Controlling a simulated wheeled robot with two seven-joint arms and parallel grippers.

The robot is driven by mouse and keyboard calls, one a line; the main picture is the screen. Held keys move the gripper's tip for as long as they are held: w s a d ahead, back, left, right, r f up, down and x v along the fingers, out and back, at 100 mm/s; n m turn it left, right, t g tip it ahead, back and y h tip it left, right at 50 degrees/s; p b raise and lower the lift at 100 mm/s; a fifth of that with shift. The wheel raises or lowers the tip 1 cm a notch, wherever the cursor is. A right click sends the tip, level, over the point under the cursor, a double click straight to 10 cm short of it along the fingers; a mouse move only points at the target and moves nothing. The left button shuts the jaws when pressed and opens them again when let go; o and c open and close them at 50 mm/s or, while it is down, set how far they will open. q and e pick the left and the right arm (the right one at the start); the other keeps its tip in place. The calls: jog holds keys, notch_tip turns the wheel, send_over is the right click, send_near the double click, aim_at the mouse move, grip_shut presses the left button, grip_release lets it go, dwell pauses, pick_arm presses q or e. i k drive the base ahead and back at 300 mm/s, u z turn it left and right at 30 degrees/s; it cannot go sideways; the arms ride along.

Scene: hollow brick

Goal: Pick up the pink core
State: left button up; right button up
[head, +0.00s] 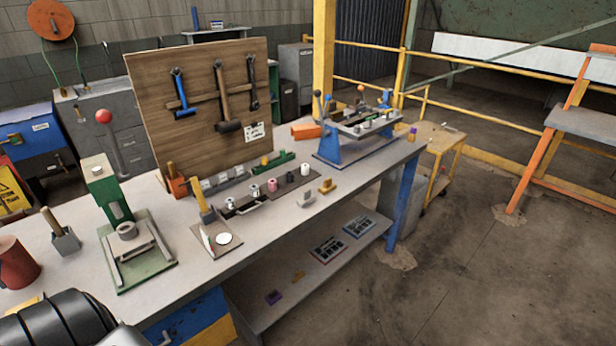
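The pink core (272,184) is a small upright cylinder on the workbench (330,186). It stands in a row of small cylinders on a dark strip, with a white one (255,190) to its left and another white one (304,169) to its right. A dark piece (289,177) sits between it and the right white one. Nothing grips the pink core. A black ribbed part of my own arm shows at the lower left corner. Neither of my grippers is in view.
A green press (108,192) stands at the left of the bench, near a reddish-brown container (15,262). A tool board (203,105) rises behind the row. A blue fixture (340,145) stands at the right. The bench's front right top is fairly clear.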

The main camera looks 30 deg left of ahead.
aim_at(272, 183)
jog(key=u, duration=0.2)
jog(key=i, duration=0.9)
jog(key=u, duration=0.45)
